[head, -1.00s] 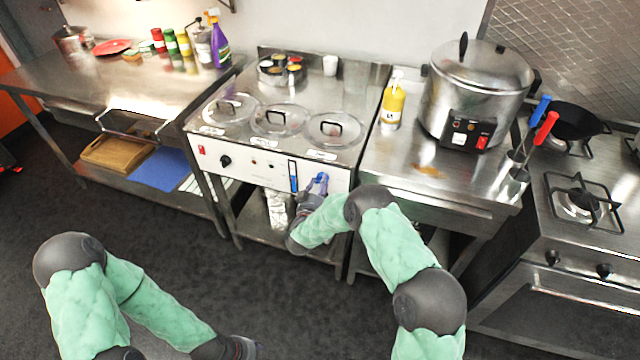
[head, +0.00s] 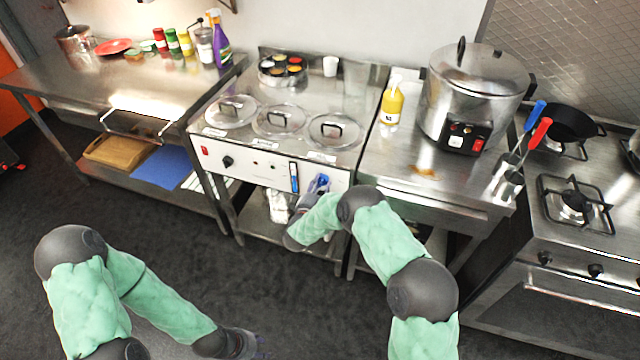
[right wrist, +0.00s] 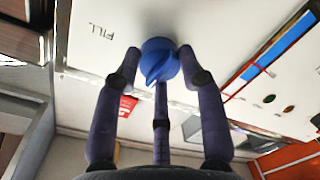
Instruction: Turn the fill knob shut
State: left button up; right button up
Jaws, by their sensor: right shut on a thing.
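The blue fill knob (head: 322,181) is on the white front panel (head: 262,165) of the steel counter unit, right of the blue level gauge (head: 294,177). In the right wrist view the knob (right wrist: 160,62) has a raised ridge and sits beside the printed word FILL (right wrist: 103,31). My right gripper (right wrist: 160,66) is shut on the knob, with fingers on both sides of it. In the head view my right gripper (head: 313,192) is partly hidden by its own arm. My left gripper (head: 252,345) hangs low at the bottom edge, away from the unit; its fingers are unclear.
Lidded wells (head: 280,120) are in the unit's top. A black knob (head: 227,162) is further left on the panel. A yellow bottle (head: 391,104) and a large steel cooker (head: 474,95) stand on the right counter. The floor (head: 200,250) in front is clear.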

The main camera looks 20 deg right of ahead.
jog(key=shift+o, duration=0.3)
jog(key=shift+w+r+n+p, duration=0.1)
jog(key=shift+n+p, duration=0.4)
jog(key=shift+n, duration=1.2)
jog(key=o, duration=1.1)
jog(key=shift+a, duration=0.1)
jog(key=v, duration=1.2)
